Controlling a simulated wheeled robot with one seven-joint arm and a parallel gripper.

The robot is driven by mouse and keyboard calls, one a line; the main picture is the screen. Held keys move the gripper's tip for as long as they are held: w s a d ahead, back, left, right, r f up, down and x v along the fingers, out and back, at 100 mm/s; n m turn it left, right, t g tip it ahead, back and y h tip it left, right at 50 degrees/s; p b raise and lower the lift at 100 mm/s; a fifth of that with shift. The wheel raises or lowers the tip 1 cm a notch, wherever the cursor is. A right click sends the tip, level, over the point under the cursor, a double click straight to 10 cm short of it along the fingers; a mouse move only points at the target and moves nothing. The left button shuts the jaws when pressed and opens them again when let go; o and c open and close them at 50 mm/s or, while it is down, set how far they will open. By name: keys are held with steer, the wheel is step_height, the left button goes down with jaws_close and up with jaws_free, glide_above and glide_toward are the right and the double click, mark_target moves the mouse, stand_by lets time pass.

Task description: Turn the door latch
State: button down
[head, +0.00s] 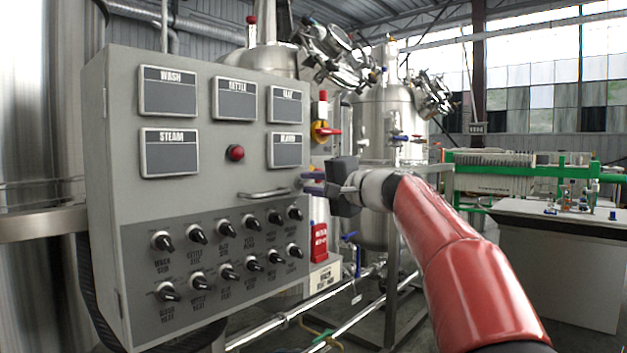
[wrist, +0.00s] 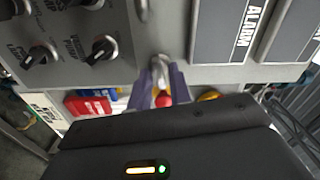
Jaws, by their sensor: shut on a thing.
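The door latch (wrist: 160,66) is a small metal piece near the edge of the grey control cabinet's front (head: 200,215). My gripper (head: 309,182) is at the right edge of that front, with its purple fingers pointing left toward it. In the wrist view my gripper (wrist: 160,82) has its two fingers on either side of the latch and is shut on it. In the head view the latch is hidden by the fingers and cannot be made out.
A metal bar handle (head: 264,194) sits on the cabinet left of my gripper, above rows of black knobs (head: 227,247). A red-and-yellow switch (head: 324,131) and a red container (head: 319,242) are close behind. Steel tanks (head: 385,115) stand farther back.

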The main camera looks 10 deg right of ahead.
steer(key=shift+m+p, duration=0.3)
steer(key=shift+m, duration=0.8)
steer(key=shift+f, duration=0.1)
steer(key=c, duration=1.5)
jaws_free()
steer(key=b+v, duration=0.1)
steer(key=v, duration=0.6)
steer(key=shift+s+d+b, duration=0.25)
steer(key=shift+s+b, duration=0.05)
